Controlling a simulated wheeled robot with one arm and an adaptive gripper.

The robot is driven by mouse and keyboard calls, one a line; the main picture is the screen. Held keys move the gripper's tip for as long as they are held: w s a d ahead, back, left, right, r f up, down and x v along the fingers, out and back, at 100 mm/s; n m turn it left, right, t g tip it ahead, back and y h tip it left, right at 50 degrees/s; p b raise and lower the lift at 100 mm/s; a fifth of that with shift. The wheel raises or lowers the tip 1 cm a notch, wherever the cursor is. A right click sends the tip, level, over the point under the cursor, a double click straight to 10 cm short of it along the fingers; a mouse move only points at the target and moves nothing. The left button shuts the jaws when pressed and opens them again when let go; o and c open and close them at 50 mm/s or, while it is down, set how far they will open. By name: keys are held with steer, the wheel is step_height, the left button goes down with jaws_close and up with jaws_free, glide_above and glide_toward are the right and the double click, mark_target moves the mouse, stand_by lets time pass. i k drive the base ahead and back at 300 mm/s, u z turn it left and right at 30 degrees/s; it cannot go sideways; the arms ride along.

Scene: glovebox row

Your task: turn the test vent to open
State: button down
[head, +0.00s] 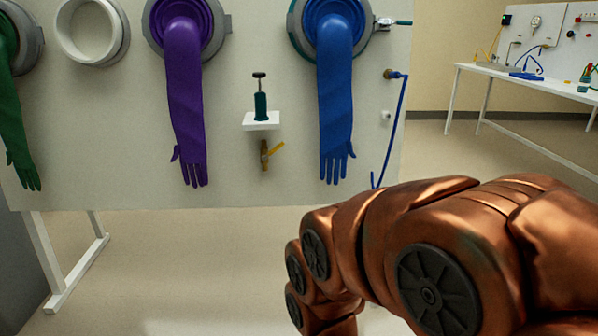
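A small brass valve (265,158) with a yellow lever (277,149) is on the white panel, under a small white shelf; it may be the test vent, but no label is readable. Its lever slants up to the right. A teal-handled fitting (399,22) sits at the upper right of the blue glove's port; I cannot tell its role. My copper arm fills the lower right, in front of and below the panel, well apart from the valve in the picture. My gripper is out of view.
A purple glove (186,110) and a blue glove (335,100) hang on either side of the valve. A green hand pump (260,105) stands on the shelf (261,121). A blue hose (396,125) hangs at the panel's right edge.

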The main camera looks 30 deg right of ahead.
mark_target(263, 158)
steer(key=z, duration=0.2)
steer(key=k, duration=0.3)
steer(key=u, duration=1.25)
steer(key=i, duration=1.3)
steer(key=z, duration=0.65)
steer(key=i, duration=0.45)
steer(key=z, duration=0.5)
